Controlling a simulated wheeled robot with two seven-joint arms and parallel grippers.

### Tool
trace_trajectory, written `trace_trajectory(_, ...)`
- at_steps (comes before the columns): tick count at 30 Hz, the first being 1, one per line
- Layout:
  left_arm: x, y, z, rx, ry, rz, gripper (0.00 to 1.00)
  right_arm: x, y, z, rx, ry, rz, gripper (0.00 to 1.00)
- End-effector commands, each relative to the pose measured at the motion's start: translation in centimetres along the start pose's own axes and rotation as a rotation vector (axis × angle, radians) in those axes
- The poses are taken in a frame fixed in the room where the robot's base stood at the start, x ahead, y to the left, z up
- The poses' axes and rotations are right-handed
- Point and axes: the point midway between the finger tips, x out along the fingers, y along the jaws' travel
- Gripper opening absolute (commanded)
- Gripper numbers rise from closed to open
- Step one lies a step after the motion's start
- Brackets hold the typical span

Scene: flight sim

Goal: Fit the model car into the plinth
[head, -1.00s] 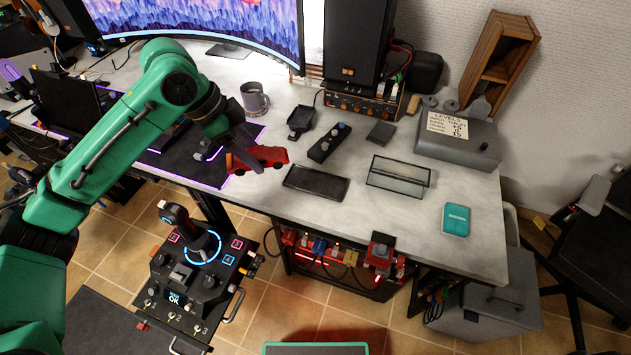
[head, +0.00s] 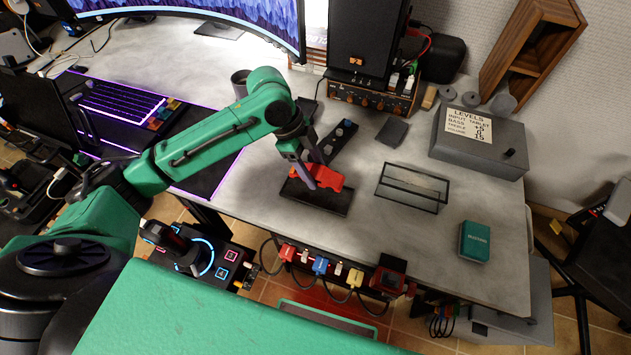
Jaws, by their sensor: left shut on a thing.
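The model car (head: 328,178) is red and shows in the head view near the front of the desk. My left gripper (head: 308,174) is shut on it, reaching down from above with its fingers at the car's left part. The plinth (head: 325,203) is a flat black rectangular slab lying on the desk. The car is over the plinth's back part in the picture. I cannot tell if the car touches it. The gripper and car hide part of the plinth. My right gripper is not in view.
A clear glass case (head: 412,187) stands right of the plinth. A black strip with knobs (head: 338,142) lies behind the car. A teal box (head: 475,242) lies at the right, and a grey box (head: 480,145) stands at the back right. Bare desk lies between them.

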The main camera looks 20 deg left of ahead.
Motion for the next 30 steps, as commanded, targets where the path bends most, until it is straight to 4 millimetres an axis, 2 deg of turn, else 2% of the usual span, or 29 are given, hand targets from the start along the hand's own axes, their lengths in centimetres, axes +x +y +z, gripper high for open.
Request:
trace_trajectory(6,3.1,0.0,1.2,-0.001,0.001,0.001,0.0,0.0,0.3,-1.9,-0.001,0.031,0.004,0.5)
trace_trajectory(10,5.3,0.0,2.2,-0.001,0.001,0.0,0.0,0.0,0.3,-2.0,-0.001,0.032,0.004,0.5)
trace_trajectory(20,5.8,-0.1,2.4,0.001,0.001,-0.001,0.0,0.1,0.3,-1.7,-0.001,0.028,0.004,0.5)
trace_trajectory(21,5.8,0.0,2.4,0.001,0.0,-0.001,0.75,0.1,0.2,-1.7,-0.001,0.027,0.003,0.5)
trace_trajectory(22,5.8,0.0,2.4,0.001,0.0,-0.001,0.86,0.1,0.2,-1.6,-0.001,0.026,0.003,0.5)
trace_trajectory(23,5.8,0.0,2.4,0.001,0.0,-0.001,0.89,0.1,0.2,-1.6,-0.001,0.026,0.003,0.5)
trace_trajectory(30,5.8,-0.1,2.4,0.001,0.0,-0.001,0.89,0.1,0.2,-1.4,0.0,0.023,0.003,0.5)
